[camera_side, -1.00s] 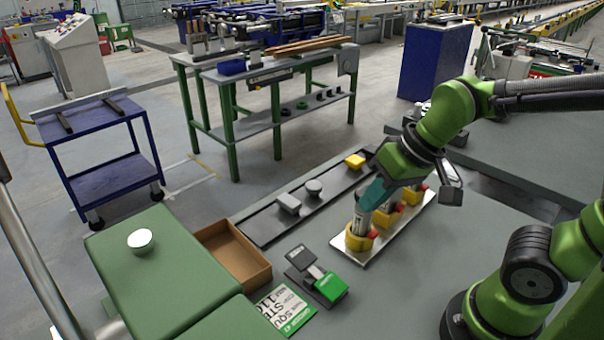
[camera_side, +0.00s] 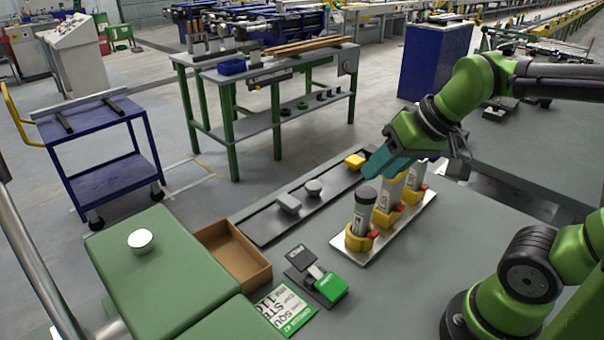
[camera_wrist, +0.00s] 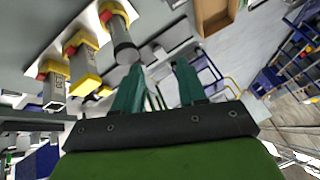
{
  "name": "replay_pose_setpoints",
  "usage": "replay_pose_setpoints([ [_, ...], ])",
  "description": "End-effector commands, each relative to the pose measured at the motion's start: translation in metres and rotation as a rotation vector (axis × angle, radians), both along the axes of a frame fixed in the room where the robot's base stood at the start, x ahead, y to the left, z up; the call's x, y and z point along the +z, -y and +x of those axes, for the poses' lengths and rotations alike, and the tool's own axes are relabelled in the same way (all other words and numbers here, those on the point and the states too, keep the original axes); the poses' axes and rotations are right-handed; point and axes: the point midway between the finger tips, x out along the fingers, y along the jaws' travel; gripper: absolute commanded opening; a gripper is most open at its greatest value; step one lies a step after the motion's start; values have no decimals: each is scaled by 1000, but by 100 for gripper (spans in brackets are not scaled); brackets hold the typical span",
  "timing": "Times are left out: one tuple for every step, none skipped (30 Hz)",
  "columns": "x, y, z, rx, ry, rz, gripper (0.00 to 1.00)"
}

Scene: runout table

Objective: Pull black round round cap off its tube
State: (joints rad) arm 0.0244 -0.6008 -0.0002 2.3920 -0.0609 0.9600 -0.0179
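The front tube (camera_side: 360,217) stands upright in a yellow holder with a red part, on a pale plate (camera_side: 385,234). Its black round cap (camera_side: 367,194) sits on its top; the cap also shows in the wrist view (camera_wrist: 126,53). My gripper (camera_side: 370,172) is above and just behind this cap in the side view, apart from it. In the wrist view my gripper's two teal fingers (camera_wrist: 160,68) are spread with nothing between them, and the capped tube is left of them. Two more tubes in yellow holders stand behind the front one, partly hidden by my gripper.
A dark rail holds a grey block (camera_side: 288,203), a grey round piece (camera_side: 313,187) and a yellow block (camera_side: 355,161). An open brown box (camera_side: 262,277), a green-and-black device (camera_side: 328,288) and a green surface (camera_side: 165,275) lie to the left. Clear table lies right of the plate.

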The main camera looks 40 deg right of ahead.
Motion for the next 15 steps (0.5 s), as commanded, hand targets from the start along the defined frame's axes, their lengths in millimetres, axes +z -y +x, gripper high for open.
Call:
replay_pose_setpoints([
  [5, 7, 13, 9, -52, -28, 49],
  [9, 11, 19, 19, -87, -49, 54],
  [13, 17, 27, 33, -135, -76, 60],
  [17, 22, 32, 46, -172, -98, 64],
  [21, 27, 37, 57, -207, -119, 69],
  [26, 33, 43, 70, -252, -143, 75],
  [30, 38, 46, 79, -284, -160, 80],
  [34, 41, 48, 87, -311, -173, 80],
  [39, 45, 50, 97, -342, -189, 80],
  [43, 47, 50, 103, -359, -198, 80],
  [47, 48, 49, 109, -371, -204, 80],
  [51, 49, 47, 117, -383, -210, 80],
  [54, 49, 46, 119, -388, -213, 80],
  [54, 49, 43, 124, -399, -213, 80],
  [53, 49, 42, 130, -407, -213, 80],
])
